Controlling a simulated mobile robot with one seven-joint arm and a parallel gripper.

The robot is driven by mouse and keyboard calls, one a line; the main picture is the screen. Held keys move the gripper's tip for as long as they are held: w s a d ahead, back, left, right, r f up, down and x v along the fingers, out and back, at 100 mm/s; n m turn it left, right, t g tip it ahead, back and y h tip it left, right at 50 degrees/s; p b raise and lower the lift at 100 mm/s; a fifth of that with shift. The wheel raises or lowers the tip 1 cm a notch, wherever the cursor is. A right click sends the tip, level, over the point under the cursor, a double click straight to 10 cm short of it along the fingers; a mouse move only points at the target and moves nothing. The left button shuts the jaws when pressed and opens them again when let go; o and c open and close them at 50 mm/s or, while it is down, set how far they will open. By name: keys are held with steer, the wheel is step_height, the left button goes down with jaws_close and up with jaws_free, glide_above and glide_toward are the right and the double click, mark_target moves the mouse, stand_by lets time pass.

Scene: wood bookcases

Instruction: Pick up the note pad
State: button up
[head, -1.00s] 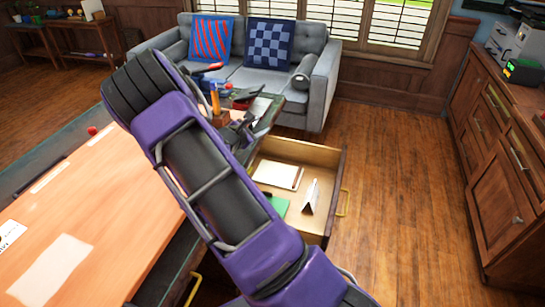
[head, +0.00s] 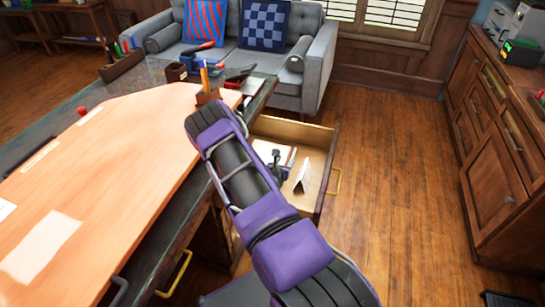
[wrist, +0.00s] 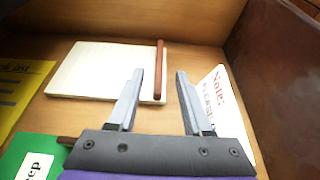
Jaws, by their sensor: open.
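A cream-white pad (wrist: 95,68) lies flat on the floor of an open drawer (head: 328,160). It looks like the note pad. A brown stick-like bar (wrist: 159,70) runs along its right edge; I cannot tell whether it is part of the pad. In the head view the pad (head: 264,147) is partly hidden by my arm and gripper. My gripper (wrist: 159,82) is open and empty. Its fingertips are near the pad's right part, with the bar between them in the picture. I cannot tell the height above it. A folded white card reading "Note: PLEASE" (wrist: 218,95) stands to the right.
A yellow list sheet (wrist: 20,88) and a green item (wrist: 30,150) lie left in the drawer. Drawer walls close in at the back and right. The desk (head: 120,150) stands left of the drawer, a wood cabinet (head: 490,140) farther right. Floor between is clear.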

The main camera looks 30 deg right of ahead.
mark_target(290, 153)
steer(key=b+x, duration=0.1)
steer(key=x, duration=0.7)
steer(key=shift+r, duration=0.1)
jaws_close()
stand_by(1.3)
